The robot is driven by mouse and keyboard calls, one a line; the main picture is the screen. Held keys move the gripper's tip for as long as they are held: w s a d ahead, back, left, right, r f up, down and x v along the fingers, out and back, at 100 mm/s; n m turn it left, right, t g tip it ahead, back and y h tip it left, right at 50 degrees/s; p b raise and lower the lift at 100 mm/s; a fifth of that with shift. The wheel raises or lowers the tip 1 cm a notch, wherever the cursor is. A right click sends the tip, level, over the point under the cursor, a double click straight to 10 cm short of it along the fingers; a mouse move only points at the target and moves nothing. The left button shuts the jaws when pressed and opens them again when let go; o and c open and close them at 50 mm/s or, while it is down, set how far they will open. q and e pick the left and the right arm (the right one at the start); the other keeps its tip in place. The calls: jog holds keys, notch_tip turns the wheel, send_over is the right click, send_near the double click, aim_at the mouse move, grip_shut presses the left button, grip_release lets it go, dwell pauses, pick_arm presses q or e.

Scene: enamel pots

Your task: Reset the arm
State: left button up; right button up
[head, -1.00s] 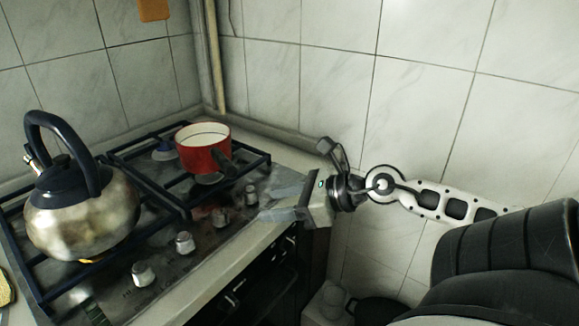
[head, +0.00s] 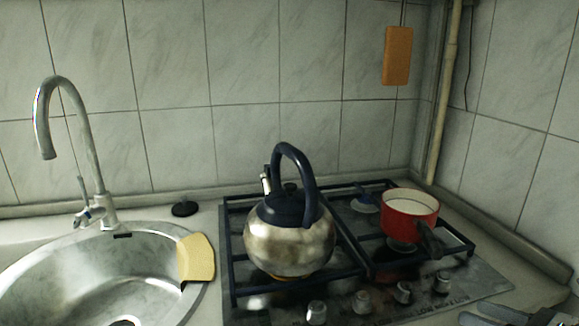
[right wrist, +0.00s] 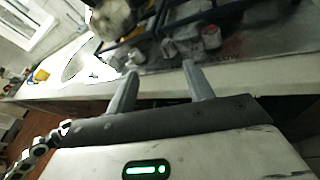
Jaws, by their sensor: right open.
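My right gripper (head: 512,316) shows only partly at the bottom right edge of the head view, by the front right corner of the stove. In the right wrist view its two fingers (right wrist: 160,72) are apart with nothing between them, pointing toward the counter and stove. The gripper is in front of the counter edge, apart from the pot and kettle. My left gripper does not show in the head view.
A red pot (head: 410,217) and a steel kettle (head: 289,243) stand on the stove grates. Stove knobs (head: 361,301) line the front. An orange board (head: 397,55) hangs on the wall.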

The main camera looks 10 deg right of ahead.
jog(key=s+a+f+m+t+h, duration=0.1)
jog(key=a+f+m+h, duration=0.45)
jog(key=m, duration=0.85)
jog(key=s+a+f+m+t+h, duration=0.1)
jog(key=a+f+m, duration=0.1)
jog(key=f+m, duration=0.9)
jog(key=s+a+f+m+g+y, duration=0.1)
jog(key=s+a+f+m+g, duration=0.1)
jog(key=a+m, duration=0.3)
jog(key=s+a+f+m+g+y, duration=0.1)
jog(key=a+f+m+g+y, duration=0.1)
jog(key=a+m, duration=0.3)
jog(key=a+f, duration=0.1)
jog(key=a, duration=0.3)
jog(key=shift+s+m+g, duration=0.4)
grip_shut()
